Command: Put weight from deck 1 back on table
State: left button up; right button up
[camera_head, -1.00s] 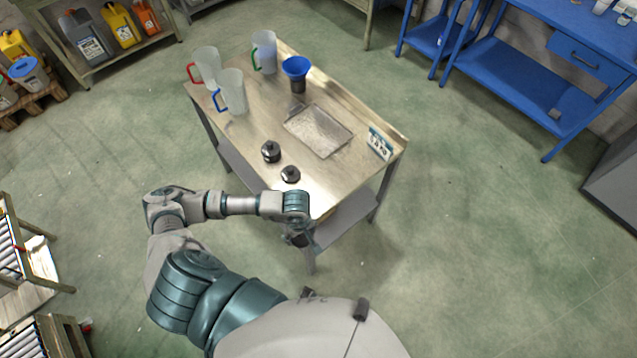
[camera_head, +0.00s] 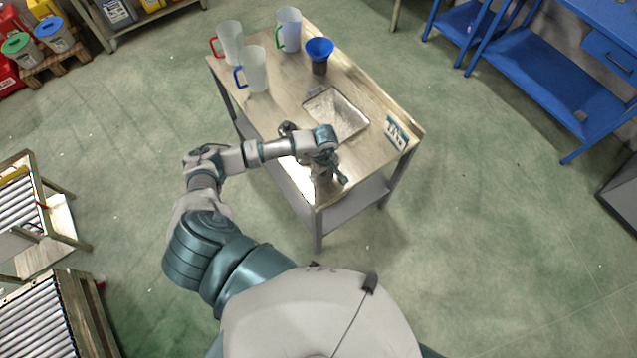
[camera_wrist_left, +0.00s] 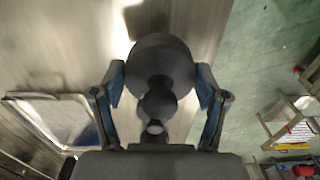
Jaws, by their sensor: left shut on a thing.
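I cannot tell whether this weight touches the tabletop. Another black weight (camera_head: 287,128) stands on the table, partly hidden behind my left forearm. My arm covers part of the near tabletop. My right gripper is not in view.
A shallow metal tray (camera_head: 353,117) lies mid-table, with a small sign (camera_head: 396,133) at the right edge. Clear jugs (camera_head: 254,70) and a blue funnel (camera_head: 319,50) stand at the far end. Roller racks (camera_head: 40,318) are at left, a blue bench (camera_head: 535,90) at right.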

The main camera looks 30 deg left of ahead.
aim_at(323, 176)
pick_arm(q)
jog(key=shift+w+a+f, duration=0.1)
jog(key=shift+w+a, duration=0.15)
jog(key=shift+w, duration=0.15)
notch_tip(323, 176, down, 3)
jog(key=shift+a+f+p, duration=0.1)
jog(key=shift+f+p, duration=0.1)
jog(key=shift+p, duration=0.1)
jog(key=shift+d, duration=0.2)
jog(key=o, duration=1.8)
jog(key=shift+s, duration=0.1)
jog(key=shift+a, duration=0.1)
jog(key=shift+f, duration=0.1)
jog(key=shift+a, duration=0.1)
notch_tip(323, 176, up, 12)
jog(key=shift+r+b, duration=0.1)
jog(key=shift+b, duration=0.45)
